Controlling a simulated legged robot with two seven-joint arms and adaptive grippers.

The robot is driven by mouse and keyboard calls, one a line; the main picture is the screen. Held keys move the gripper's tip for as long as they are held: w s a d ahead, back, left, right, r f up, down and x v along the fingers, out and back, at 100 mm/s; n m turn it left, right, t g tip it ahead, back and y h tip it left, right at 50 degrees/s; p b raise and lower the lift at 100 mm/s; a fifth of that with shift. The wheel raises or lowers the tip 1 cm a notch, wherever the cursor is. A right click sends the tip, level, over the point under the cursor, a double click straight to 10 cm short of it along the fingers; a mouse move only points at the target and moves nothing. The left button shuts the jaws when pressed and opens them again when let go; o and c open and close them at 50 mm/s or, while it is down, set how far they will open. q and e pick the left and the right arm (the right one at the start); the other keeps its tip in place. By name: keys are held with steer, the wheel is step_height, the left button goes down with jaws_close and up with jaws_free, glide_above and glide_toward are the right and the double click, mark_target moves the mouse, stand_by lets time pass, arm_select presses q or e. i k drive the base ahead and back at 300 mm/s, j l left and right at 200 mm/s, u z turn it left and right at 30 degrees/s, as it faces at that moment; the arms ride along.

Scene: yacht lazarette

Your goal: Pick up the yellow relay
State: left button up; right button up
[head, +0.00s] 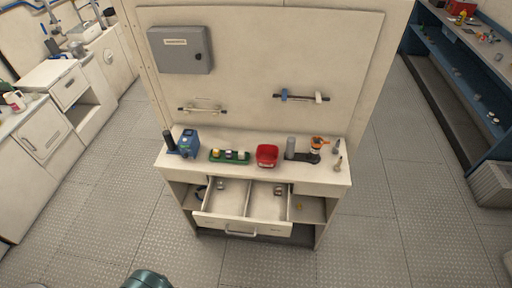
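I cannot clearly make out a yellow relay at this size. A small yellowish thing (299,207) lies on the lower right shelf of the white workbench (270,174). A green tray (230,160) on the bench top holds small parts with pale and dark tops. One pale-topped part (215,153) at its left end looks slightly yellowish. Neither of my grippers is in view.
A blue device (188,144), a red bin (267,156) and an orange-and-black tool (317,147) stand on the bench. A drawer (242,222) hangs open, with small grey parts inside. Clear grey floor (370,250) surrounds the bench.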

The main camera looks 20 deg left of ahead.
mark_target(217, 153)
steer(key=j+z, duration=0.4)
steer(key=j, duration=0.3)
steer(key=k+j+z, duration=0.1)
steer(key=j+z, duration=0.25)
steer(key=j, duration=0.35)
